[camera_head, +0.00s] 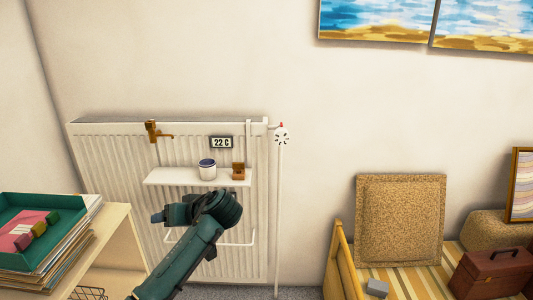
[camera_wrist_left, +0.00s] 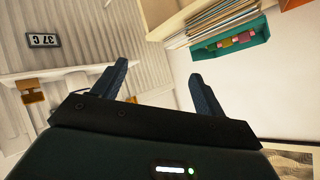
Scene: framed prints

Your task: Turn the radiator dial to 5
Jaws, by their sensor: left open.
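The radiator dial (camera_head: 281,136) is a small white round knob with dark marks and a red tip above it. It sits at the upper right end of the white radiator (camera_head: 105,170), at the top of a vertical pipe. Its number is too small to read. My left gripper (camera_head: 157,216) is in front of the radiator, below the small shelf, pointing left and well to the lower left of the dial. In the left wrist view, the fingers of my left gripper (camera_wrist_left: 158,70) are apart with nothing between them. The dial is not in that view. My right gripper is not in view.
A side table with a green tray (camera_head: 70,238) stands left.

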